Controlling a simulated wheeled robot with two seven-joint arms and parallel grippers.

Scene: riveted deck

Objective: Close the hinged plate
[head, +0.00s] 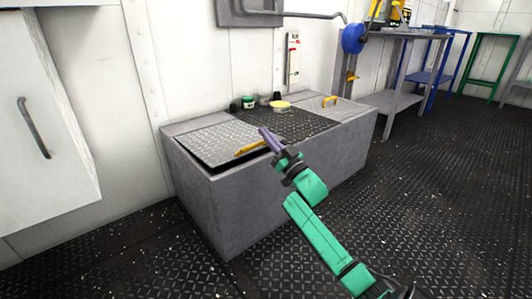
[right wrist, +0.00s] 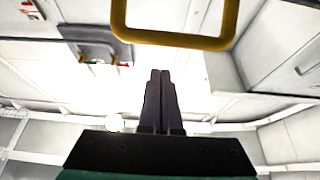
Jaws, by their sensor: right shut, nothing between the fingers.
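The hinged plate (head: 212,142) is a grey diamond-tread lid on the left part of a low grey chest (head: 225,205). It is slightly raised, with a dark gap under its front edge. Its yellow handle (head: 250,148) is at the front right edge. My right gripper (head: 264,132) is shut and empty, just right of that handle in the head view. In the right wrist view the shut fingers (right wrist: 160,75) point up the picture, and a yellow handle (right wrist: 178,42) crosses the top, apart from them. My left gripper is not in view.
A second tread plate with a yellow handle (head: 330,100) lies on the chest's right part. Small jars (head: 249,102) and a yellow-topped tin (head: 280,105) stand at the chest's back. A white cabinet (head: 45,120) is at left. The floor (head: 440,200) at right is clear.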

